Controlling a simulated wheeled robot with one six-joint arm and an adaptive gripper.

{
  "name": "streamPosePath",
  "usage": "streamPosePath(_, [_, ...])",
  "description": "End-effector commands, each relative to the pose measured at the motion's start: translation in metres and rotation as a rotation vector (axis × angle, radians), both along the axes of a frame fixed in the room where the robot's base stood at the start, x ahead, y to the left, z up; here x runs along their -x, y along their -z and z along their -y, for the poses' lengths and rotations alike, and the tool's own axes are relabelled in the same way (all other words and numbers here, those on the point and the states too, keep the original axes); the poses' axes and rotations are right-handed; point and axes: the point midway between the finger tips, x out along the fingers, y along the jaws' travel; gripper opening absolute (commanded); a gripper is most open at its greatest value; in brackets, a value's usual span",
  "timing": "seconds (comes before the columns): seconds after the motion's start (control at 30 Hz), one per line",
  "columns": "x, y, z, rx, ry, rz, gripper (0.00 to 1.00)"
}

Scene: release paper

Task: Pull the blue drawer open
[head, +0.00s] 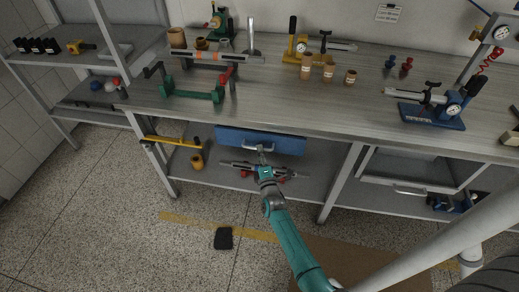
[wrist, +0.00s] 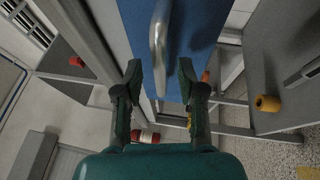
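The blue drawer (head: 285,143) sits just under the front edge of the workbench top. Its pale bar handle (head: 250,147) is on the front face. In the wrist view the blue drawer front (wrist: 196,35) fills the upper middle, with the metal handle (wrist: 160,40) running down it. My gripper (head: 262,158) is at the handle, in front of the drawer. In the wrist view my gripper (wrist: 159,74) is open, with a dark fingertip on each side of the handle's lower end. Gaps show between the handle and both fingers. Part of the handle is hidden by my gripper in the head view.
The workbench top (head: 330,110) carries several tools above the drawer. A lower shelf (head: 215,177) holds a metal tool with red parts. A black object (head: 223,238) lies on the floor.

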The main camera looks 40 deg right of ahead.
Motion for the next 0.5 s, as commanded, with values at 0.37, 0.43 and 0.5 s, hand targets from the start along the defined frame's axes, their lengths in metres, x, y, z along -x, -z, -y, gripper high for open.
streamPosePath(0.37, [-0.018,-0.003,0.010,0.000,0.000,0.000,0.39])
streamPosePath(0.43, [-0.018,-0.003,0.010,0.000,0.000,0.000,0.39])
streamPosePath(0.5, [-0.018,-0.003,0.010,0.000,0.000,0.000,0.39])
